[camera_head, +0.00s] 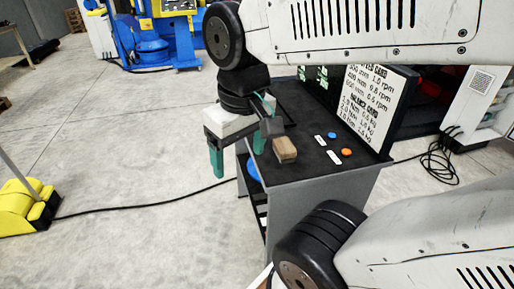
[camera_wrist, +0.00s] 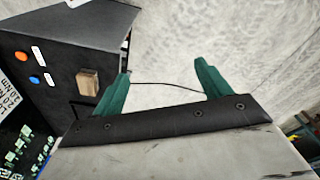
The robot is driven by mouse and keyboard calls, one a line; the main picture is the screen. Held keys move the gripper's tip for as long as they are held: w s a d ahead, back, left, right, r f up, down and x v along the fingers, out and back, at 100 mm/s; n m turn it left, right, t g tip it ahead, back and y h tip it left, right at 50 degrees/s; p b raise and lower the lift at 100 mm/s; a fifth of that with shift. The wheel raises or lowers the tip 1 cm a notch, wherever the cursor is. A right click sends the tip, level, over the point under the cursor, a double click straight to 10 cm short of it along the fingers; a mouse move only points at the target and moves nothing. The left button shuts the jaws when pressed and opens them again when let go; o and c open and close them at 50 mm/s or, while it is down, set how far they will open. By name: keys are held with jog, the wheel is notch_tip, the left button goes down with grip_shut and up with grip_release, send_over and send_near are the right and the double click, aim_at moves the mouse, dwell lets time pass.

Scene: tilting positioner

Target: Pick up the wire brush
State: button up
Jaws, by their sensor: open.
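The wire brush appears as a small brown wooden block (camera_head: 285,150) on the dark top of the grey cart, near its left front edge. Its bristles cannot be made out. The wrist view also shows the block (camera_wrist: 88,82) on the cart top, left of both fingers. My gripper (camera_head: 238,160) has green fingers spread wide and nothing between them. It hangs at the left edge of the cart, one finger out over the floor and the other close to the left of the block. In the wrist view, only floor and a cable show between the fingers (camera_wrist: 163,72).
The cart top (camera_head: 310,170) also bears white labels, a blue button (camera_head: 332,135) and an orange button (camera_head: 347,152). A panel with written rpm values (camera_head: 370,100) stands at its right back. A black cable (camera_head: 150,206) crosses the open floor to a yellow base (camera_head: 28,208).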

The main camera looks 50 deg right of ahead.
jog(key=w+d+f+m, duration=0.2)
jog(key=w+d, duration=0.6)
jog(key=d, duration=0.1)
jog(key=m+g, duration=0.1)
jog(key=m, duration=0.3)
send_over(285, 144)
jog(key=a, duration=0.1)
jog(key=f, duration=0.9)
jog(key=shift+w+a+f, duration=0.1)
jog(key=shift+w+f, duration=0.2)
jog(key=shift+w, duration=0.05)
jog(key=f, duration=0.4)
jog(key=d+f, duration=0.1)
jog(key=f, duration=0.2)
jog(key=shift+s+d, duration=0.1)
jog(key=shift+s, duration=0.2)
jog(key=shift+f, duration=0.55)
jog(key=c, duration=1.1)
